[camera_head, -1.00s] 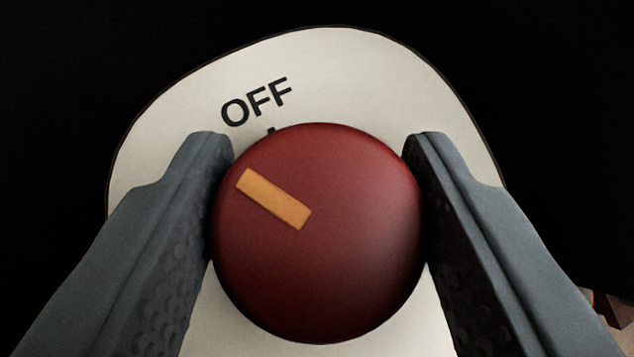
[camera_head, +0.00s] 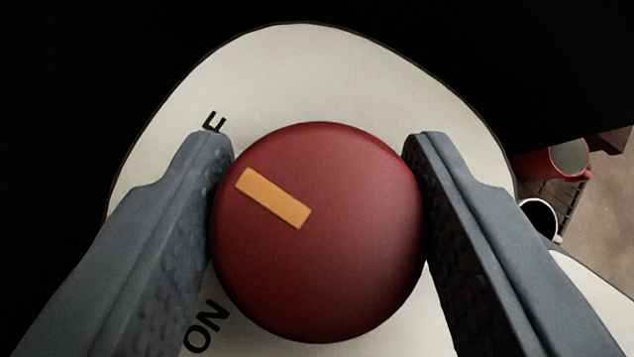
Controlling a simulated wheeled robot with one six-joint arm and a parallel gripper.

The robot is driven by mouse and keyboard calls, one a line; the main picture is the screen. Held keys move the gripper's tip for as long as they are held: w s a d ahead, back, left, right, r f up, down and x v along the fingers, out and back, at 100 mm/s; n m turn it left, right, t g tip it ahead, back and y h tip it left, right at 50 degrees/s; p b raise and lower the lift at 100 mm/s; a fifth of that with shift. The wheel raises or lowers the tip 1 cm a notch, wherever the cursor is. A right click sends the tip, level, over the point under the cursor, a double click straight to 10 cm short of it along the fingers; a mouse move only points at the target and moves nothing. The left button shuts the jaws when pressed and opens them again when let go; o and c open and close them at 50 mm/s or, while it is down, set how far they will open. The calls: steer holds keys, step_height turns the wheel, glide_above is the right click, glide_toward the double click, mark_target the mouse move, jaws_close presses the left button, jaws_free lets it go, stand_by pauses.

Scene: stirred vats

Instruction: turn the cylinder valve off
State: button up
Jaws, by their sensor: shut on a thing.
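The valve is a round dark red knob (camera_head: 325,265) in the middle of the camera view, with an orange pointer bar (camera_head: 273,198) on its upper left. My gripper (camera_head: 318,142) is shut on the knob, one finger touching each side. Behind it is a cream dial plate (camera_head: 310,70). The last letter of the OFF label (camera_head: 214,122) shows above the left fingertip; the rest is hidden behind that finger. The ON label (camera_head: 206,328) shows at lower left. The bar points up-left, towards the left finger, roughly where the hidden letters lie. The OFF tick is hidden.
A red cup-like vessel (camera_head: 553,166) and a white one with a dark inside (camera_head: 541,217) stand at the right beyond the plate, by a dark slatted rack. A pale surface (camera_head: 592,292) shows at lower right. The background above is black.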

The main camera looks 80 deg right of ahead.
stand_by(0.3)
steer(key=o, duration=1)
steer(key=v, duration=1.7)
steer(key=shift+a+r, duration=0.1)
